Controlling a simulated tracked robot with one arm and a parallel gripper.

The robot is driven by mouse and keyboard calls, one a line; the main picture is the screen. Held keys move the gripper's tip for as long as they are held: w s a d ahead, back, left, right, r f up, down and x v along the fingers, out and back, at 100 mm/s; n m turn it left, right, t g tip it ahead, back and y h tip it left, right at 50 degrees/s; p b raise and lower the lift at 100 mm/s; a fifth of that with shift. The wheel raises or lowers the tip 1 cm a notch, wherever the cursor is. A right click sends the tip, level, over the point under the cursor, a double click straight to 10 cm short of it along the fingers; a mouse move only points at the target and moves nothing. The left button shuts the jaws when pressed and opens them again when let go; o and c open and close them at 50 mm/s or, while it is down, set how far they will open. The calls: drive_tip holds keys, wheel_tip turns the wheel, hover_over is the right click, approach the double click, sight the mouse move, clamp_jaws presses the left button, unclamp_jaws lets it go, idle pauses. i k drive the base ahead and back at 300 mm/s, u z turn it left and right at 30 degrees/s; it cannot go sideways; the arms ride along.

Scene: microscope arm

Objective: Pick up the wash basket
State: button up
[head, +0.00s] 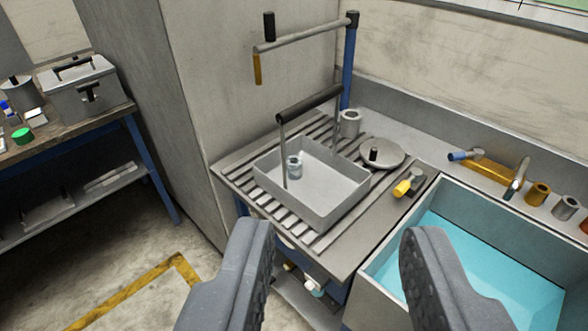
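The wash basket (336,208) is a grey, shallow square tray with a tall wire handle that has a dark grip bar (308,102) on top. It stands on a slatted draining board (231,171) in the middle of the head view. A small clear jar (294,167) is inside it, near its left back. My gripper (335,255) is open and empty in the foreground. Its two dark ribbed fingers are wide apart, below the basket in the picture and not touching it.
A blue post with a horizontal arm (304,36) rises behind the basket. A round lid (382,153), a grey cup (349,122) and a yellow-ended tool (403,188) lie nearby. A sink of blue liquid (470,262) is at right. A tall grey cabinet (150,95) stands left.

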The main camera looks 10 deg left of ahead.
sight(330, 184)
drive_tip(key=u, duration=0.4)
drive_tip(key=i, duration=1.3)
drive_tip(key=z, duration=0.55)
